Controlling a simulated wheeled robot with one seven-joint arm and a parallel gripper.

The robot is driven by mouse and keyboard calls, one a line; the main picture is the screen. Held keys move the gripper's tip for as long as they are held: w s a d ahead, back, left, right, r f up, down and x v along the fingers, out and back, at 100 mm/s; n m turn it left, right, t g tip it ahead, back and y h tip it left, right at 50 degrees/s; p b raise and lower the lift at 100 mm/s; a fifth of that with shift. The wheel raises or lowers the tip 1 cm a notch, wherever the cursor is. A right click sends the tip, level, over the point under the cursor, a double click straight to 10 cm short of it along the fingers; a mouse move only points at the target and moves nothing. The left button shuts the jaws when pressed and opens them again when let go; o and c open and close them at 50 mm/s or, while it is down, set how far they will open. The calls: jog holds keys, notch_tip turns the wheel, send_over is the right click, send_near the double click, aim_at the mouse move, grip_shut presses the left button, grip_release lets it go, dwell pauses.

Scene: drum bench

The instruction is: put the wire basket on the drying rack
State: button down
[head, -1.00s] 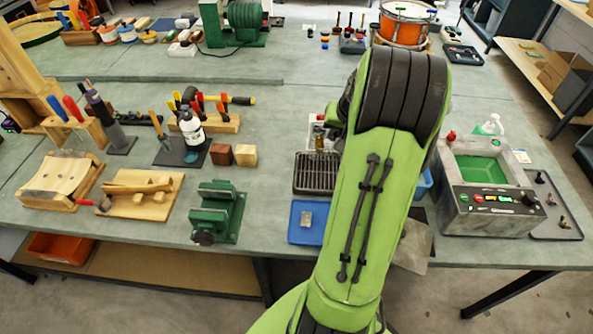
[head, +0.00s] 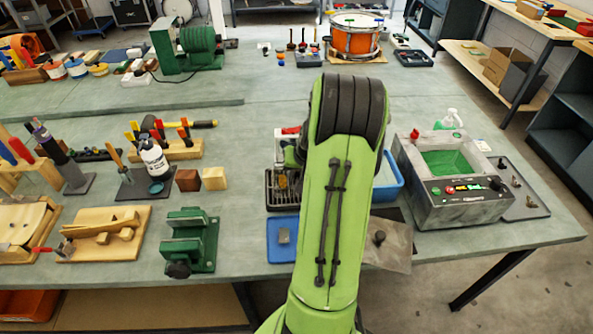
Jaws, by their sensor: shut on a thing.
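The drying rack (head: 282,204) is a dark, ribbed tray on the bench, left of my raised arm, which covers its right side. My gripper (head: 286,170) is mostly hidden behind my arm; a small part shows over the back of the rack. It is shut on the wire basket, which is largely hidden. A small brassy shape shows there, too small to make out. I cannot tell whether the basket touches the rack.
A blue tray (head: 281,252) lies in front of the rack. A blue tub (head: 391,186) and a grey cleaning tank (head: 466,208) with green inside stand to the right. A green vise (head: 190,240) stands to the left.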

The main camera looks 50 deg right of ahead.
jog(key=c, duration=1)
grip_release()
jog(key=shift+f, duration=0.15)
